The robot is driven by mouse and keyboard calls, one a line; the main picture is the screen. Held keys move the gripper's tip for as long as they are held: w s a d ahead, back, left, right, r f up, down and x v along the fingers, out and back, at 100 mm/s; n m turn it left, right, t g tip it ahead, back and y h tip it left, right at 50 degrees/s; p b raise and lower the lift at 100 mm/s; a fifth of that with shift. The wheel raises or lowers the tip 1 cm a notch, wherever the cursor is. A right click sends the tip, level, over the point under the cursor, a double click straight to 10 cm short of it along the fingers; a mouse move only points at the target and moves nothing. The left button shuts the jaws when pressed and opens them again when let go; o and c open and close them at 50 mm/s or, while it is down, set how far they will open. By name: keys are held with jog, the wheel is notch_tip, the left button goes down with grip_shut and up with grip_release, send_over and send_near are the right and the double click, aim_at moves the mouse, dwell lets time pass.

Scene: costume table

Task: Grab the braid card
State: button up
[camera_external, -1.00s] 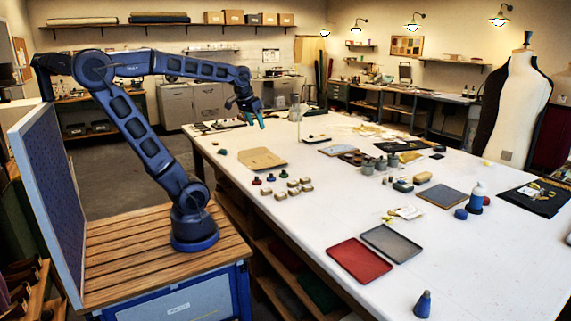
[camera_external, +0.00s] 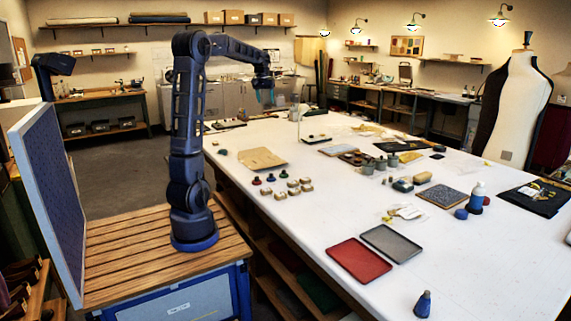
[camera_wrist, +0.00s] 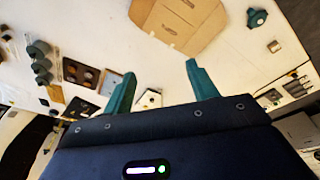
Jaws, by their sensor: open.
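I cannot tell for sure which item is the braid card. A small white card with a dark piece on it (camera_wrist: 148,99) lies on the table, just beyond my fingers in the wrist view; in the external view a similar flat white piece with dark bits (camera_external: 317,138) lies near the table's far part. Another pale card with yellowish bits (camera_external: 406,212) lies mid-table. My gripper (camera_wrist: 161,76) is open, with nothing between its teal fingers. In the external view my gripper (camera_external: 266,97) hangs in the air above the table's far left end.
A tan cardboard folder (camera_external: 262,159) lies at the table's left. Several small spools and blocks (camera_external: 292,186) stand near it. Grey pots (camera_external: 380,165) stand mid-table. A red tray (camera_external: 359,259) and a grey tray (camera_external: 391,243) lie nearer. The table's front is largely clear.

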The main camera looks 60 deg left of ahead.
jog(key=w+a+f+n, duration=0.1)
jog(key=a+f, duration=0.1)
jog(key=a, duration=0.6)
jog(key=w+a+f+n, duration=0.1)
jog(key=a+f, duration=0.1)
jog(key=a, duration=0.5)
jog(key=n+g+h, duration=0.1)
jog(key=n+g, duration=0.1)
jog(key=n, duration=0.4)
send_over(216, 143)
notch_tip(216, 143, down, 23)
jog(key=f, duration=0.9)
jog(key=shift+a+f, duration=0.2)
jog(key=shift+a, duration=0.15)
jog(key=c, duration=1.1)
jog(key=shift+o, duration=0.2)
jog(key=shift+r, duration=0.15)
